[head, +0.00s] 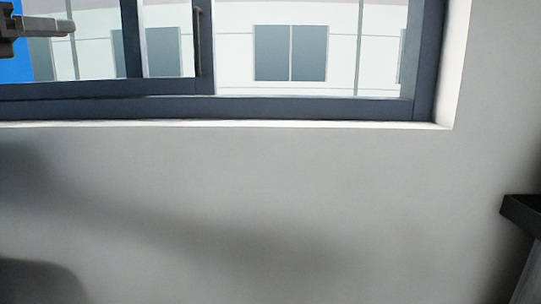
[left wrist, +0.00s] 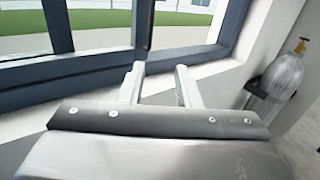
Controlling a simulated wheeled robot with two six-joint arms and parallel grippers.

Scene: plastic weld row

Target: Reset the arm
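My left gripper (head: 72,27) comes in at the top left of the head view, in front of the window (head: 290,108). In the left wrist view the two fingers of my left gripper (left wrist: 158,68) stand apart with nothing between them. They point towards the dark window frame (left wrist: 100,68); I cannot tell how close they are to it. My right gripper is in neither view.
A plain grey wall (head: 270,200) fills the lower head view. A dark object (head: 522,212) stands at its right edge. The left wrist view shows a white gas cylinder (left wrist: 282,82) with a yellowish top at the right. A pale sill (left wrist: 215,78) runs below the window.

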